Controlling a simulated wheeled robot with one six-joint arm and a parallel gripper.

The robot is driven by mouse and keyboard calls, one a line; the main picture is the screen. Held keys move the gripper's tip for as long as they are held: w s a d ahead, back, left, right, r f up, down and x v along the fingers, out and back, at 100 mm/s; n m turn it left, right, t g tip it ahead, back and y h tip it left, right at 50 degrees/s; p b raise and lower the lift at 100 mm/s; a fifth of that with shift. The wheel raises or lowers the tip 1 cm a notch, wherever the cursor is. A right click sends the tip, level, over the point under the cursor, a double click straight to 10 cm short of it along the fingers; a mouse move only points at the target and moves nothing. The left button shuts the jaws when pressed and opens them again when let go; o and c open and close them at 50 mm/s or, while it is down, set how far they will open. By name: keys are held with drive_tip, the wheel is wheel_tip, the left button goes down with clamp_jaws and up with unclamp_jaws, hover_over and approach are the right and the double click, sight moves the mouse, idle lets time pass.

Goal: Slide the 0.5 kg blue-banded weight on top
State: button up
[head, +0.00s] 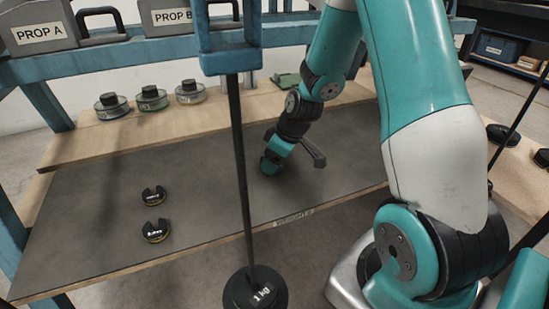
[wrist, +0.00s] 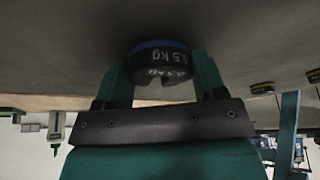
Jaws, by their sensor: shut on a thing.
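The blue-banded weight (wrist: 160,58) is a dark slotted disc marked 0.5 kg, with a blue edge. In the wrist view it sits between the two teal fingers of my gripper (wrist: 163,78), which is shut on it. In the head view my gripper (head: 269,164) is low over the grey mat, right of the rod; the weight is hidden there. I cannot tell whether the weight touches the mat. A dark hanger rod (head: 241,170) hangs from a blue bracket, with a black 1 kg weight (head: 255,292) at its foot.
Two slotted weights with yellowish edges (head: 153,196) (head: 156,231) lie on the mat (head: 90,240), left of the rod. Several round canisters (head: 151,98) stand on the wooden strip behind. A blue bracket (head: 228,60) and the rod stand in front of the bench.

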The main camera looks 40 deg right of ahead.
drive_tip(key=o, duration=1.1)
drive_tip(key=shift+o, duration=0.2)
drive_tip(key=p+v, duration=0.3)
drive_tip(key=v, duration=0.4)
drive_tip(key=shift+s+r, duration=0.15)
drive_tip(key=shift+r, duration=0.1)
